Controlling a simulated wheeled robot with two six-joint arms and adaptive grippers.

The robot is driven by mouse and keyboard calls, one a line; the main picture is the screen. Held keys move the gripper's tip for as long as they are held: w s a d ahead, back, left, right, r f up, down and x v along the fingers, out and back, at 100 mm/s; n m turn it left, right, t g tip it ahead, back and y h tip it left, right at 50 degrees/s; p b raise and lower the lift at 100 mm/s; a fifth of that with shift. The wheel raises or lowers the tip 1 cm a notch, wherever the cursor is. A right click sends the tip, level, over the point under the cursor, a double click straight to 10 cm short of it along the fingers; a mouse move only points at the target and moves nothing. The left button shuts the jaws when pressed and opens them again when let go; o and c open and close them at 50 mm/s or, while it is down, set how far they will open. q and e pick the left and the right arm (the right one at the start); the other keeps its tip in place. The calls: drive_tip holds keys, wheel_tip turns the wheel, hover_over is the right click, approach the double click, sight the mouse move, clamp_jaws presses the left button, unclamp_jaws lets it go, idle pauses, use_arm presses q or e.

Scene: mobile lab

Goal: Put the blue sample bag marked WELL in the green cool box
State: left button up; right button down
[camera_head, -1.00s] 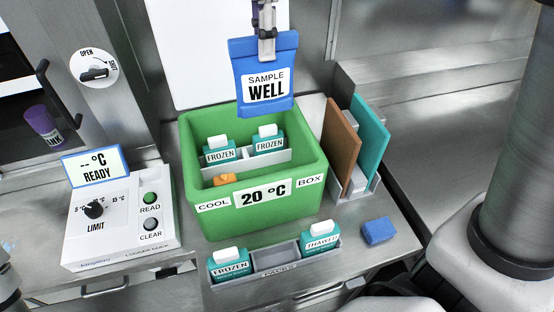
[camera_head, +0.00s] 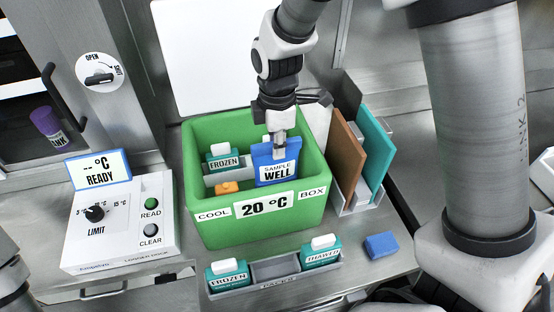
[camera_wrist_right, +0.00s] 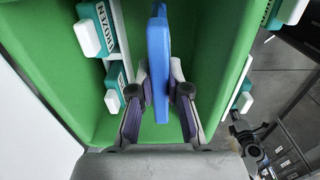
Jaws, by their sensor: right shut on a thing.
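The blue sample bag (camera_head: 276,165) marked WELL hangs upright inside the green cool box (camera_head: 206,229), in its right half. My right gripper (camera_head: 279,147) is shut on the top of the bag. In the right wrist view the bag (camera_wrist_right: 158,65) is edge-on between the fingers (camera_wrist_right: 160,100), with green box walls (camera_wrist_right: 60,60) around it. I cannot tell whether the bag touches the box floor. A FROZEN bottle (camera_head: 223,160) stands in the box left of the bag; the bag hides the other one in the head view.
An orange block (camera_head: 227,187) lies in the box left of the bag. A rack (camera_head: 275,268) with FROZEN and THAWED bottles stands in front. A file holder with brown (camera_head: 346,155) and teal boards stands close right. A blue block (camera_head: 381,245) lies at the right front.

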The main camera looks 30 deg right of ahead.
sight(278, 161)
wheel_tip(278, 161, down, 6)
drive_tip(key=shift+w+d+r, duration=0.15)
drive_tip(key=c, duration=1.2)
unclamp_jaws()
drive_tip(key=shift+o, duration=0.2)
wheel_tip(278, 161, up, 12)
drive_tip(key=shift+r, duration=0.1)
